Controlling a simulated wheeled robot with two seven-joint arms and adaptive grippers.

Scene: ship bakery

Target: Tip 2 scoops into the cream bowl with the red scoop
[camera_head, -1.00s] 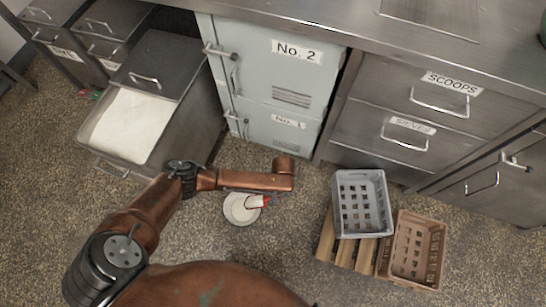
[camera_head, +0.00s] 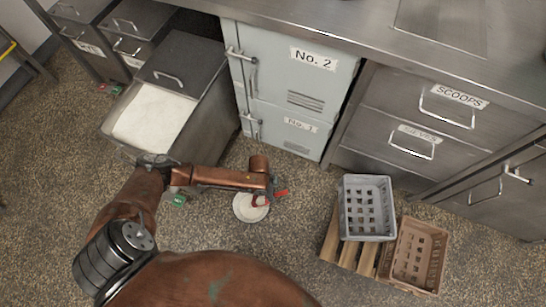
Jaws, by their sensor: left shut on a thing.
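The cream bowl (camera_head: 243,212) is on the speckled floor below the end of my left arm. My left gripper (camera_head: 273,187) is above the bowl's upper right side and is shut on the red scoop (camera_head: 281,192). A red end of the scoop sticks out to the right of the gripper. More red and some white show just over the bowl's right part. The arm hides part of the scoop, and I cannot tell how far it is tilted or whether it holds anything. My right gripper is not in view.
An open metal bin of white powder (camera_head: 153,116) stands at the upper left. A green object (camera_head: 179,201) is beside my left arm. A grey crate (camera_head: 367,207) and a brown crate (camera_head: 417,255) are at right. Cabinets and drawers line the back.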

